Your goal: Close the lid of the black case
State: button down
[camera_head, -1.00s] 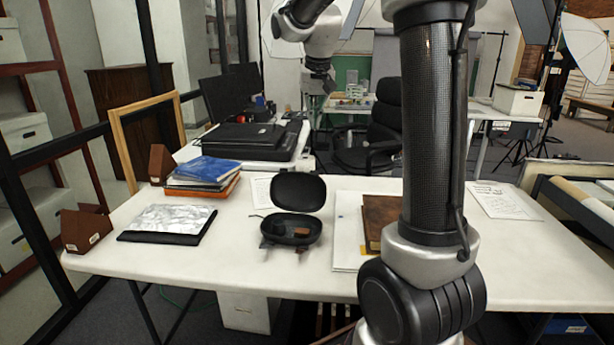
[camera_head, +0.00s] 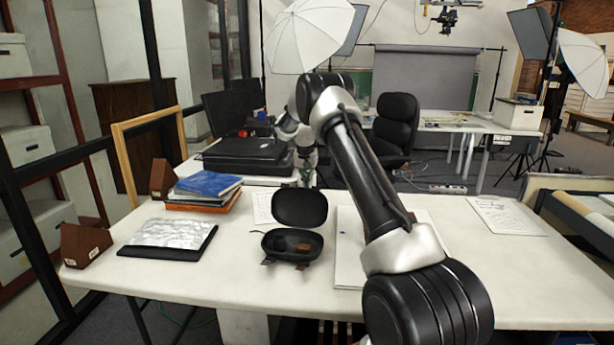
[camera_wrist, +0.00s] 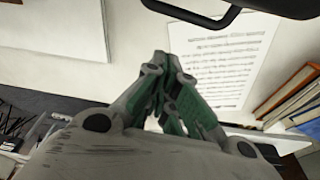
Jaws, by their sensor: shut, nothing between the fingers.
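The black case stands on the white table, its lid (camera_head: 299,207) raised upright at the back and its base (camera_head: 270,256) open toward me. Small dark and brown items lie inside the base. My gripper (camera_head: 306,180) is behind the lid, just above its top edge, pointing down; the lid may hide the fingertips. In the wrist view my gripper (camera_wrist: 168,60) is shut and empty, with its fingers over the table and a printed sheet. A dark curved rim (camera_wrist: 215,20) at the top of that view looks like the lid's edge. I cannot tell whether they touch.
A foil sheet on a dark folder (camera_head: 170,233) and stacked books (camera_head: 205,187) lie left of the case. A printed sheet (camera_head: 264,207) lies behind it. White boards (camera_head: 348,250) lie to its right, partly behind my arm. Free table surrounds the case front.

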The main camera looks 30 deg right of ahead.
aim_at(300, 203)
jog(key=shift+s+a+f, duration=0.45)
jog(key=shift+s+f, duration=0.05)
jog(key=shift+f, duration=0.15)
jog(key=shift+s+a+f, duration=0.4)
jog(key=shift+s+f, duration=0.1)
jog(key=shift+f, duration=0.1)
jog(key=shift+r, duration=0.1)
